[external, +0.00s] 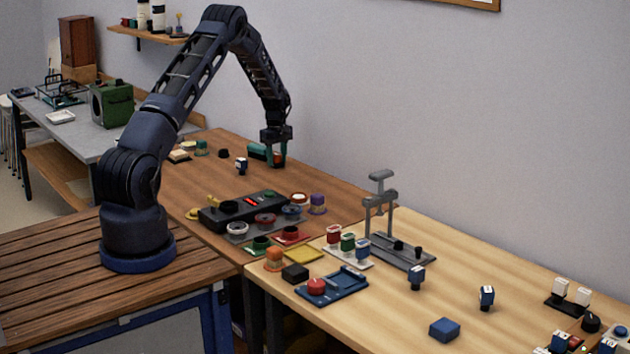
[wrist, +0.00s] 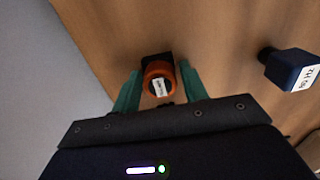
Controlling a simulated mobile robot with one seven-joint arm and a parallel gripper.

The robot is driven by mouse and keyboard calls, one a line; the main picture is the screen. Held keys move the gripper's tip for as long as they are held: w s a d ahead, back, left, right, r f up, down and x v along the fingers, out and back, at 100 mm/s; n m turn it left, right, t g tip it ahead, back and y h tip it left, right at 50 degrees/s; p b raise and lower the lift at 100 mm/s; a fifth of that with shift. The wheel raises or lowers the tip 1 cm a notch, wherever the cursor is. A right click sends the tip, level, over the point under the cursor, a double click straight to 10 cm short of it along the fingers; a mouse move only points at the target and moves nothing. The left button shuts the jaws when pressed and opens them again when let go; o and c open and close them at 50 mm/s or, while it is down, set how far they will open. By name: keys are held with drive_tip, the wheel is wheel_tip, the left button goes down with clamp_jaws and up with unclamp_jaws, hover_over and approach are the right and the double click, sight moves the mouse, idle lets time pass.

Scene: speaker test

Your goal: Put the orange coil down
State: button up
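The orange coil (wrist: 151,72) is between the two green fingers of my gripper (wrist: 158,70) in the wrist view. It has a white label and a dark square part at its far side. The fingers lie close along both its sides, and my gripper looks shut on it. In the external view my gripper (external: 277,158) points down over the far part of the brown table, with orange (external: 278,157) showing between the fingers. I cannot tell whether the coil touches the table.
A dark blue block with a white label (wrist: 290,70) stands to the right in the wrist view. A black device (external: 237,211) and several coloured coils stand nearer. Another orange piece (external: 274,259) is on the pale table.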

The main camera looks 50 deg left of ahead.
sight(277, 154)
drive_tip(key=shift+o, duration=0.9)
wheel_tip(277, 154, up, 12)
drive_tip(key=s+d+r+m+t, duration=0.1)
drive_tip(key=s+d+r+m, duration=0.2)
drive_tip(key=s+d+r, duration=0.45)
drive_tip(key=s+d+r+m, duration=0.3)
drive_tip(key=s+d+r, duration=0.1)
drive_tip(key=d+r, duration=0.6)
drive_tip(key=s+d+r+m+t, duration=0.1)
drive_tip(key=s+d+r+m, duration=0.1)
drive_tip(key=s+d+r, duration=0.55)
drive_tip(key=s+d+r+m+t, duration=0.1)
drive_tip(key=s+d+r+m, duration=0.3)
drive_tip(key=s, duration=0.4)
drive_tip(key=s+d+r+m, duration=0.1)
drive_tip(key=s+d+r, duration=0.2)
drive_tip(key=s+d, duration=0.35)
drive_tip(key=s+d+f+m, duration=0.1)
drive_tip(key=s+d+m, duration=0.1)
drive_tip(key=s, duration=0.6)
drive_tip(key=s+d+f+m+t, duration=0.1)
drive_tip(key=s+d+f+m, duration=0.1)
drive_tip(key=s, duration=0.6)
drive_tip(key=shift+d+f+m+t, duration=0.3)
drive_tip(key=shift+d+m, duration=0.15)
drive_tip(key=shift+m, duration=0.05)
